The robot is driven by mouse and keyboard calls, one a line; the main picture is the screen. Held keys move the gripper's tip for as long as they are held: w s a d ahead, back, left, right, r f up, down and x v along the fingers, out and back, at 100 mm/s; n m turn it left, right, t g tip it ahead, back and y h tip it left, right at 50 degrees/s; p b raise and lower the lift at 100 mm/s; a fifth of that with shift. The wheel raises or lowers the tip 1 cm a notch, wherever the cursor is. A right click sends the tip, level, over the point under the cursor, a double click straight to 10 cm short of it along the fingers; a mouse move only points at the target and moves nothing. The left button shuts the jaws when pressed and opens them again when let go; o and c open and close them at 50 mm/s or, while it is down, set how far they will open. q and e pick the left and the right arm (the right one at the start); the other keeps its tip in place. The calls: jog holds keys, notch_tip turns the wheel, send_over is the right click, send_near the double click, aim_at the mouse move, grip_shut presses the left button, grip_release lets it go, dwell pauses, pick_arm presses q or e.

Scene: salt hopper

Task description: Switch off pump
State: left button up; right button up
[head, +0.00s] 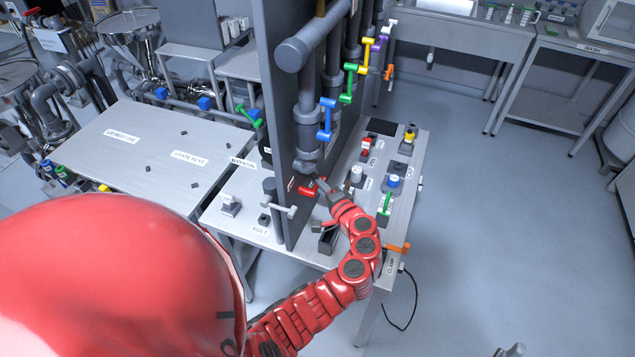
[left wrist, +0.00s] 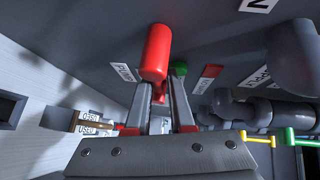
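A red lever handle (head: 308,190) sticks out low on the dark upright panel (head: 280,120). In the left wrist view, the red handle (left wrist: 156,52) points toward the camera beside a label reading PUMP (left wrist: 124,72). My left gripper (head: 322,200) is close to it at the panel. In the left wrist view, the two grey fingers (left wrist: 160,95) stand apart, with the handle's end in front of the gap between them. I cannot tell whether they touch it. A grey piece at the bottom edge of the head view may be my right gripper (head: 510,351); its state is unclear.
Blue (head: 326,118), green (head: 348,83) and yellow (head: 360,60) valve handles line the panel's right side. The bench right of the panel carries a red switch (head: 367,145), a blue-topped knob (head: 393,182) and an orange clamp handle (head: 397,248). The floor to the right is open.

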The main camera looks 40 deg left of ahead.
pick_arm(q)
jog(key=o, duration=0.3)
jog(key=shift+d+f, duration=0.1)
jog(key=shift+f, duration=0.2)
jog(key=shift+o, duration=0.2)
jog(key=b+v, duration=0.5)
jog(key=v, duration=1.2)
jog(key=shift+d, duration=0.2)
